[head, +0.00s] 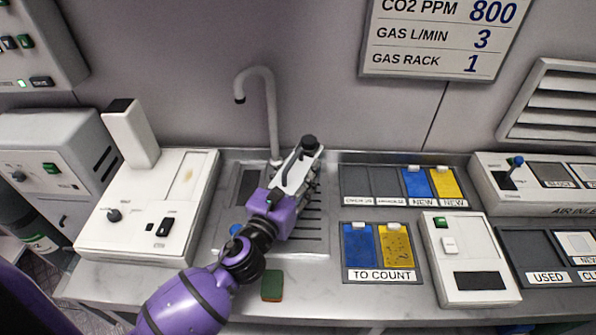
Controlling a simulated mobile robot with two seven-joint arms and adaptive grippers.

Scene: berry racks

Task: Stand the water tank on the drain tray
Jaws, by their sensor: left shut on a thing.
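My left gripper (298,170) reaches in from the lower left over the sink area below the tap. It is shut on what looks like the water tank (309,142), of which a dark round top shows at the gripper's far end. The rest is hidden behind the gripper, so I cannot tell whether its base touches anything. The ribbed metal drain tray (308,222) lies under and to the right of the gripper, partly covered by it. My right gripper is not in view.
A grey tap (271,105) rises behind the gripper. A white device (150,215) stands at left. Blue and yellow cards (394,250) lie in racks at right, beside a white box (463,250). A green-brown sponge (272,285) lies near the front edge.

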